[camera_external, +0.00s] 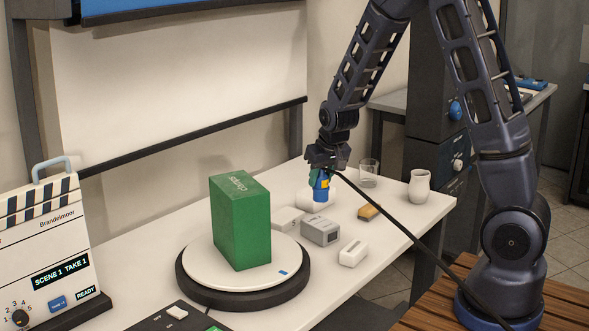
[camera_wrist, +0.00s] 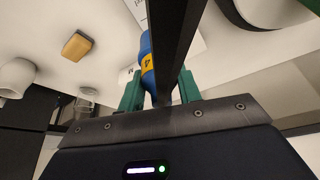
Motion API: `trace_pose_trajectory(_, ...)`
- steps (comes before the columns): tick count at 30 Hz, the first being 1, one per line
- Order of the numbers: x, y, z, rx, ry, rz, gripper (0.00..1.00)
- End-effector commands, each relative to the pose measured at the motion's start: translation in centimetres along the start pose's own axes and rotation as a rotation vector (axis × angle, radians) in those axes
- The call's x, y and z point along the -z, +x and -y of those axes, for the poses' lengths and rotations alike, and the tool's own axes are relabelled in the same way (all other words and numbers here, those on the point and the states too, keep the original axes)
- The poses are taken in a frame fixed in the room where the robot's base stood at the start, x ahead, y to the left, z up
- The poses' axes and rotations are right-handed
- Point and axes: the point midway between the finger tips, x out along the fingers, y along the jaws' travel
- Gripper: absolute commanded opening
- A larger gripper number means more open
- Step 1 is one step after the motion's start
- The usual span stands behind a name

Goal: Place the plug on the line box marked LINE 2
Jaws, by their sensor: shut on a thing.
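My gripper (camera_external: 321,172) is shut on a blue plug (camera_external: 321,189) with a yellow band, held above the white table. In the wrist view, the plug (camera_wrist: 147,62) sits between the green fingers of my gripper (camera_wrist: 160,88), partly hidden by a black cable. A dark mark like a 4 shows on the band. Below the plug in the external view are a grey box (camera_external: 320,232), a whitish box (camera_external: 287,219) behind it to the left, and a small white box (camera_external: 353,253) in front. Their markings are unreadable, so I cannot tell which is LINE 2.
A green block (camera_external: 240,220) stands on a round turntable (camera_external: 196,270) at left. The black cable (camera_external: 400,230) runs towards my base. A yellow-brown block (camera_external: 369,212), a glass (camera_external: 369,172) and a white vase (camera_external: 419,187) stand to the right. A slate device (camera_external: 45,245) is far left.

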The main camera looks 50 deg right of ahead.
Motion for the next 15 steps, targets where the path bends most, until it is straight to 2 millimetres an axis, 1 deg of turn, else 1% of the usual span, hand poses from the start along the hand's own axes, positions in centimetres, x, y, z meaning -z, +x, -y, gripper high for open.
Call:
trace_pose_trajectory(1, -0.4, 0.9, -0.1, -0.002, 0.002, 0.003, 0.08)
trace_pose_trajectory(4, -0.8, 2.0, -0.1, -0.001, 0.001, 0.001, 0.08)
trace_pose_trajectory(11, -1.2, 3.0, 0.0, 0.000, 0.000, -0.001, 0.08)
trace_pose_trajectory(15, -1.8, 4.3, -0.1, -0.001, 0.001, 0.002, 0.08)
